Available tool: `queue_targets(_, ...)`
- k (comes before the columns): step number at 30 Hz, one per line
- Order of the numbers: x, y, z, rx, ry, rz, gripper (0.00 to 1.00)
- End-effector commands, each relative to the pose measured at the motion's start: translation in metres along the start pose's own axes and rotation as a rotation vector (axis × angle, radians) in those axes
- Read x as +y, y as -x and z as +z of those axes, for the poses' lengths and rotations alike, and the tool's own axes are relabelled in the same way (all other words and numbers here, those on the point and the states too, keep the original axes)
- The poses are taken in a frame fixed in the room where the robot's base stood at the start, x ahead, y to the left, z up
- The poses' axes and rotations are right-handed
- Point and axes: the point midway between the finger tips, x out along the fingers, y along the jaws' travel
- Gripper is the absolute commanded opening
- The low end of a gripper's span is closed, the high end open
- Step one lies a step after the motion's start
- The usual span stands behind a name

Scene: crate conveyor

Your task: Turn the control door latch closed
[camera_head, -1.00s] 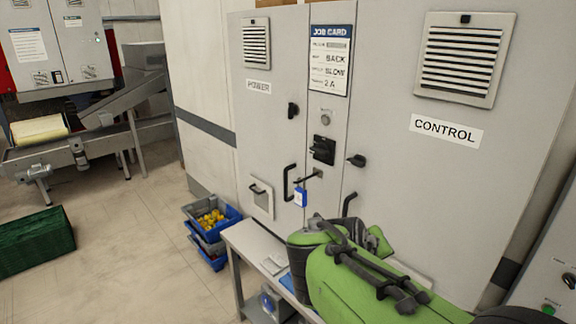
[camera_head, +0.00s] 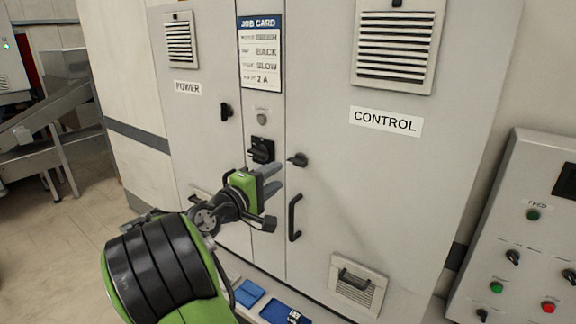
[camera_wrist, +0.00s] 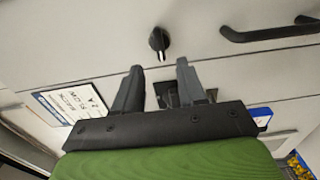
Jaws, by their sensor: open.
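The control door (camera_head: 400,190) is the right-hand cabinet door, marked CONTROL, and it looks closed. Its latch is a small black handle (camera_head: 297,159) near the door's left edge, pointing roughly sideways in the head view. In the wrist view the latch (camera_wrist: 159,42) stands just beyond the fingertips, roughly centred between them. My gripper (camera_head: 277,178) is open and empty, just left of and a little below the latch in the head view, apart from it. Both fingers (camera_wrist: 160,72) show in the wrist view.
A black door handle (camera_head: 295,217) sits below the latch, close to my gripper. A black rotary switch (camera_head: 261,150) is on the centre panel behind the fingers. A bench with blue items (camera_head: 285,308) stands below. A button console (camera_head: 520,240) is at right.

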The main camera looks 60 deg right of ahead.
Motion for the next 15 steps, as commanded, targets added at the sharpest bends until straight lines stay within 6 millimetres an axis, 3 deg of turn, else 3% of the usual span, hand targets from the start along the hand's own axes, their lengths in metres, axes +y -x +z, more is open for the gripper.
queue_targets(6,0.002,-0.053,0.002,-0.005,0.000,0.001,0.40)
queue_targets(10,0.001,-0.071,0.001,-0.002,0.000,0.000,0.40)
queue_targets(15,0.001,-0.078,0.000,0.001,-0.001,0.000,0.40)
